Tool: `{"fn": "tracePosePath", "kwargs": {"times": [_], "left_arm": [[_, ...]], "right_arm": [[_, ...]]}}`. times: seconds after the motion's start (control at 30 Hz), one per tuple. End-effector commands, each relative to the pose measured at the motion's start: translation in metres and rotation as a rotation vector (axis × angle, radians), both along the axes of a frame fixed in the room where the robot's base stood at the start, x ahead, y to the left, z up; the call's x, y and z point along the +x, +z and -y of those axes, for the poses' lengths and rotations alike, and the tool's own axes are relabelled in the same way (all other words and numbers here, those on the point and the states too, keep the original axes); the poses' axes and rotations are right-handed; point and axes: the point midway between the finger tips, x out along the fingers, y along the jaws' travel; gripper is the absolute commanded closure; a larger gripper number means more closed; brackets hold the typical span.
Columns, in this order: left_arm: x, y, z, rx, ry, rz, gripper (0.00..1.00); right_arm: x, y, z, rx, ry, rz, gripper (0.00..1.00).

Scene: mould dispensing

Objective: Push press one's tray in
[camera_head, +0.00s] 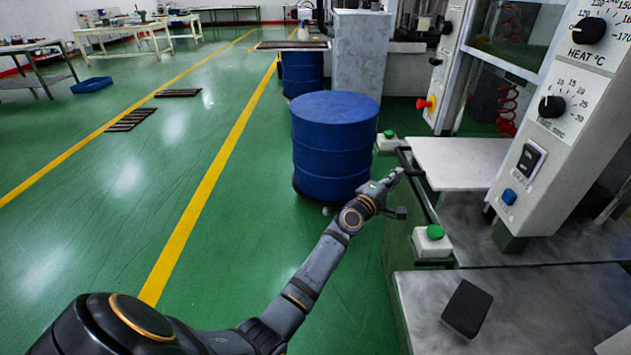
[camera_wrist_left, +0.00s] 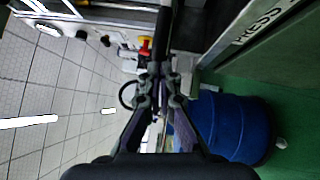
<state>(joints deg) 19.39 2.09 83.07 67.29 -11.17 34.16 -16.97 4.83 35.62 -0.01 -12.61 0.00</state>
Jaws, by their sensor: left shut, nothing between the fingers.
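Press one's tray (camera_head: 462,160) is a pale flat plate at the right in the head view. It lies level at the press front, with a black handle (camera_head: 405,158) on its near-left edge. My left gripper (camera_head: 396,175) is at the handle, its fingers shut with nothing between them. I cannot tell whether the fingertips touch the handle. In the left wrist view the closed fingers (camera_wrist_left: 160,82) point at a dark bar. My right gripper is not in view.
A blue drum (camera_head: 333,150) stands just left of the press. Green buttons (camera_head: 434,232) sit on the press's front edge. The control panel (camera_head: 560,110) rises at right. A dark block (camera_head: 467,308) lies on the nearer grey surface. The green floor at left is open.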

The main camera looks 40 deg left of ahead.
Motion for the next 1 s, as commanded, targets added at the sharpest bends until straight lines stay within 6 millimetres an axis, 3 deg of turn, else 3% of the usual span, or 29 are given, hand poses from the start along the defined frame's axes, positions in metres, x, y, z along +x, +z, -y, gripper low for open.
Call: {"fn": "tracePosePath", "kwargs": {"times": [0.17,0.43,1.0], "left_arm": [[0.023,-0.003,0.034,-0.004,-0.002,0.001,1.0],[0.048,-0.002,0.072,-0.001,0.0,0.0,1.0],[0.056,0.0,0.085,-0.001,-0.002,0.0,1.0]], "right_arm": [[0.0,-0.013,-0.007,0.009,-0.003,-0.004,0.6],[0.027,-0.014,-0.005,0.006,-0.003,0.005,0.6],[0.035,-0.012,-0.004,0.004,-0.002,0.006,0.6]]}}
